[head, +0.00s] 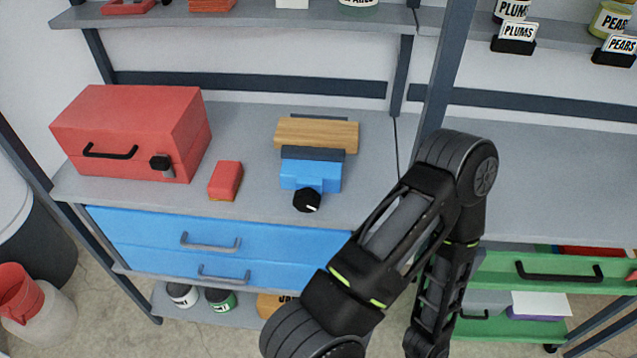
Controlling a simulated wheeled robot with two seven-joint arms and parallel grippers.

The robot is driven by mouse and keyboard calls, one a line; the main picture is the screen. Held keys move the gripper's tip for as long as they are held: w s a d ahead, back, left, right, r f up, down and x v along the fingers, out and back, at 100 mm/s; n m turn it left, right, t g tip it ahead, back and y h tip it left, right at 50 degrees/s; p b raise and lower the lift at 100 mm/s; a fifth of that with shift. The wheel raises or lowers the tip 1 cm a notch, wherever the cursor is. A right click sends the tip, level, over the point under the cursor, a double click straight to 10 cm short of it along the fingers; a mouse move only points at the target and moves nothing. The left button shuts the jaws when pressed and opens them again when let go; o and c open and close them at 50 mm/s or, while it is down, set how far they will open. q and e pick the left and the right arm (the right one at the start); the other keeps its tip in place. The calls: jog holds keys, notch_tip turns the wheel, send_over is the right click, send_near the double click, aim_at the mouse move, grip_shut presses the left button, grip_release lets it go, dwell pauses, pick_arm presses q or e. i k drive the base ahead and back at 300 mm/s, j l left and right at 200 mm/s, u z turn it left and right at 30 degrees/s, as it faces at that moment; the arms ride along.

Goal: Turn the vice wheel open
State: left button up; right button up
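The vice (311,176) is blue and sits on the grey worktop of the left bench. Its black wheel (307,200) faces the front edge and has a small white mark. A wooden block (317,133) lies directly behind the vice's dark front jaw (312,154). A dark strip shows behind the block; I cannot tell if the block is gripped. One of my black arms is bent at right of centre, its elbow high and its far end running out of the bottom edge. Neither gripper shows.
A red toolbox (130,130) and a small red block (226,180) stand left of the vice. Blue drawers (150,236) are below the worktop. A dark upright post (440,80) stands at right. A green drawer (500,265) is at lower right. Free worktop lies around the vice.

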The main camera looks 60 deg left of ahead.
aim_at(305, 200)
jog(key=k+j+z, duration=0.1)
jog(key=k+j, duration=0.35)
jog(key=k+j+z, duration=0.15)
jog(key=k+j, duration=0.25)
jog(key=k+j+z, duration=0.1)
jog(key=k+j, duration=0.2)
jog(key=k, duration=0.3)
